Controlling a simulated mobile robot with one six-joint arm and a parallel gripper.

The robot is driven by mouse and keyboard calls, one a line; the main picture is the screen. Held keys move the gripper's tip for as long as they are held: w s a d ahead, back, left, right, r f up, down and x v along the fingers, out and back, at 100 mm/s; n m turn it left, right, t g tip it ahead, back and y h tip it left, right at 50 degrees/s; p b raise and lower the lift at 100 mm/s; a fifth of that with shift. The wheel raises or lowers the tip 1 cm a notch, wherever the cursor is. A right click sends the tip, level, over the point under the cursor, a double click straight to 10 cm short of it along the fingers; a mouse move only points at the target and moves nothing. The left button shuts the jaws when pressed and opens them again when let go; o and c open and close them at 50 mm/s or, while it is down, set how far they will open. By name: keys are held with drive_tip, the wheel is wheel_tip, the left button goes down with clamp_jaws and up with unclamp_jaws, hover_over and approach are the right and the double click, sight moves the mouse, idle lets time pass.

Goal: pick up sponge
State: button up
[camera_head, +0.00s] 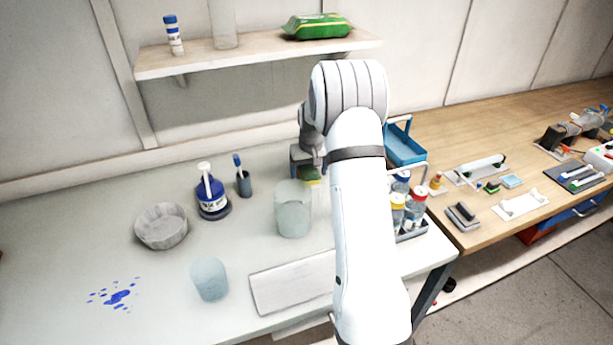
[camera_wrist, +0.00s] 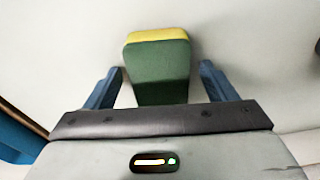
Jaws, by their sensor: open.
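The sponge (camera_wrist: 160,66) has a green body and a yellow layer along its far edge. In the wrist view it sits between the two blue fingers of my gripper (camera_wrist: 162,85), which is open. A gap shows on both sides of the sponge, wider on the right. My arm hides part of that area.
A clear beaker (camera_head: 293,209) stands just in front of the sponge. A blue basket (camera_head: 404,148) and a rack of bottles (camera_head: 411,232) are to the right. A blue pump bottle (camera_head: 211,192) and dark cup (camera_head: 244,184) stand left. A shelf (camera_head: 250,55) hangs above.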

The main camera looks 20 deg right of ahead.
sight(309, 171)
drive_tip(key=c, duration=1)
drive_tip(key=shift+r+p, duration=0.5)
drive_tip(key=shift+p, duration=0.05)
drive_tip(key=shift+c, duration=0.2)
wheel_tip(309, 171, up, 10)
drive_tip(key=b, duration=0.2)
drive_tip(key=shift+f, duration=0.2)
drive_tip(key=o, duration=0.4)
drive_tip(key=shift+c, duration=0.2)
drive_tip(key=c, duration=0.3)
